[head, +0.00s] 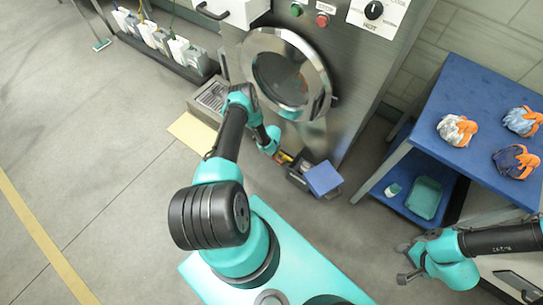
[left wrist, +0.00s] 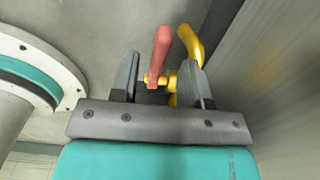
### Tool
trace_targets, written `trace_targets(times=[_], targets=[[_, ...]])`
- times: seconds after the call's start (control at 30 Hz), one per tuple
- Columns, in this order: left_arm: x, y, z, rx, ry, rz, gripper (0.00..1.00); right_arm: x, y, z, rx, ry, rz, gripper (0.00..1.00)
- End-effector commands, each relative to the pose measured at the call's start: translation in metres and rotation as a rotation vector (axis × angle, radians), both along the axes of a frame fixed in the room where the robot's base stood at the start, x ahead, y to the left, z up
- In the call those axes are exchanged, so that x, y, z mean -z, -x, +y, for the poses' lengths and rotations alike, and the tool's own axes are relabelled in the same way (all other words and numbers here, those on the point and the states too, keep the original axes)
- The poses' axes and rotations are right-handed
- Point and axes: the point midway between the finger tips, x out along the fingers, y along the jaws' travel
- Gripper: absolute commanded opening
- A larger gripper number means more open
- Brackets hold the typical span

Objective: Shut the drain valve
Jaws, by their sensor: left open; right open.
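The drain valve shows close up in the left wrist view, with a red lever (left wrist: 160,52) and a yellow curved pipe (left wrist: 191,44). The lever stands nearly upright in that view. My left gripper (left wrist: 162,75) is open, with one dark finger on each side of the red lever and yellow valve body. I cannot tell whether either finger touches them. In the head view the left arm reaches down in front of the machine (head: 287,72), and its fingertips are hard to make out. My right gripper (head: 402,264) is open and empty above the floor at lower right.
A dark box with a blue lid (head: 323,178) is low at the machine's base, close to my left wrist. A blue table (head: 470,105) at right holds several orange-trimmed bundles, with a green tray (head: 424,197) on its lower shelf.

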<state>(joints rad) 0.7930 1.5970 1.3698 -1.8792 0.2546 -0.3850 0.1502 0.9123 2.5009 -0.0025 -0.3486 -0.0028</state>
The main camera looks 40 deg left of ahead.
Motion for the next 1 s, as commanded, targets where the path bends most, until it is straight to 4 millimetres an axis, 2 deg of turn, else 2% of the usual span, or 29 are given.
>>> trace_targets(times=[0.1,0.3,0.63,1.0], targets=[[0.015,0.0,0.0,-0.002,0.0,0.0,0.43,0.0,0.0,0.0,0.0,0.0,0.0,0.43],[0.028,0.0,0.0,-0.001,0.0,0.0,0.43,0.0,0.0,0.0,0.0,0.0,0.0,0.43],[0.03,0.0,0.0,0.0,0.0,0.0,0.43,0.0,0.0,0.0,0.0,0.0,0.0,0.43],[0.03,0.0,0.0,0.0,0.0,0.0,0.07,0.0,0.0,0.0,0.0,0.0,0.0,0.43]])
